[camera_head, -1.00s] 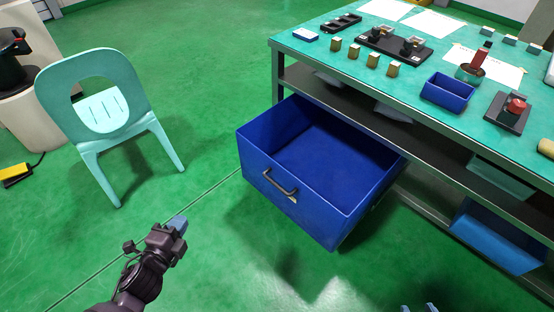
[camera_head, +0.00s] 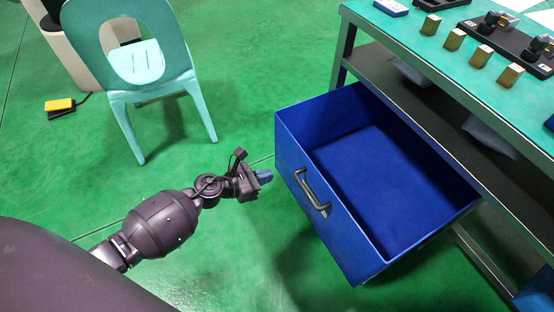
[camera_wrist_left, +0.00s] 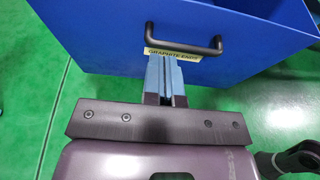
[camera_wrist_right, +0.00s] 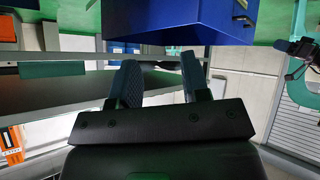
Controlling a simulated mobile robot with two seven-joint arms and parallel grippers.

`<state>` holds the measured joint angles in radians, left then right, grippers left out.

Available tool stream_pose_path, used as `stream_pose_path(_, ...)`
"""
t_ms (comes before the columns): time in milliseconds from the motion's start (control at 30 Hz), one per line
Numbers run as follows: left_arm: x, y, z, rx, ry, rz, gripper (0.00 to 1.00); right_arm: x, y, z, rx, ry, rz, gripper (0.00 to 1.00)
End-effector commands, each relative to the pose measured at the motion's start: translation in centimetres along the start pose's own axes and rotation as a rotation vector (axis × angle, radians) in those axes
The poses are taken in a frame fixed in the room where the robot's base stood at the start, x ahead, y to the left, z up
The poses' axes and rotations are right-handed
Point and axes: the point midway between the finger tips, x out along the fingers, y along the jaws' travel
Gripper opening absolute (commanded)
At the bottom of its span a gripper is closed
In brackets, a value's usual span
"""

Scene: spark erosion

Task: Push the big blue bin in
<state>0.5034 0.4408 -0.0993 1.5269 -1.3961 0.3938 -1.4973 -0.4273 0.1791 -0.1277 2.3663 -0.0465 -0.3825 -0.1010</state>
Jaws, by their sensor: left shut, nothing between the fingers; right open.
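The big blue bin (camera_head: 298,165) sticks far out from under the bench in the head view. It is open-topped and looks empty. Its front carries a dark bow handle (camera_head: 312,193). My left gripper (camera_head: 266,176) is shut and empty, just short of the bin's front and pointing at it. In the left wrist view the fingertips (camera_wrist_left: 164,60) overlap the front just below the handle and the "GRAPHITE ENDS" label (camera_wrist_left: 172,54); I cannot tell whether they touch. My right gripper (camera_wrist_right: 160,85) is open and empty in the right wrist view, with the bin (camera_wrist_right: 180,18) beyond it.
The bench (camera_head: 440,85) with its lower shelf stands at the right, with several brass blocks on top. A pale green chair (camera_head: 125,60) stands left of the bin. A yellow pedal (camera_head: 60,104) lies on the floor at far left. Open floor lies around my left arm.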

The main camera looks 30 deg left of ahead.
Motion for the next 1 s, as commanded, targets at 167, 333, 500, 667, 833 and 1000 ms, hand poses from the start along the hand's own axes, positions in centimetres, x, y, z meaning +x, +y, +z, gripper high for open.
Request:
stream_pose_path(167, 3.0, -0.1, -0.3, -0.005, 0.001, -0.001, 0.00, 0.1, -0.1, 0.4, -0.007, -0.004, -0.002, 0.43)
stream_pose_path(333, 5.9, -0.2, -0.3, -0.007, 0.001, -0.001, 0.00, 0.3, -0.2, 0.1, -0.003, 0.019, -0.003, 0.43)
stream_pose_path(500, 8.6, -0.2, -0.4, -0.008, 0.002, 0.000, 0.00, 0.4, -0.2, 0.4, 0.005, 0.036, -0.002, 0.43)
stream_pose_path(667, 10.7, -0.1, 0.6, -0.005, -0.001, 0.000, 0.00, 0.4, -0.1, 0.1, 0.010, 0.052, 0.003, 0.43)
stream_pose_path(833, 11.9, -0.1, 1.0, -0.005, 0.000, 0.001, 0.00, 0.4, 0.0, 0.0, 0.017, 0.056, 0.007, 0.43)
stream_pose_path(1000, 12.3, -0.1, 1.1, -0.005, 0.000, 0.001, 0.00, 0.4, 0.0, 0.0, 0.018, 0.056, 0.008, 0.43)
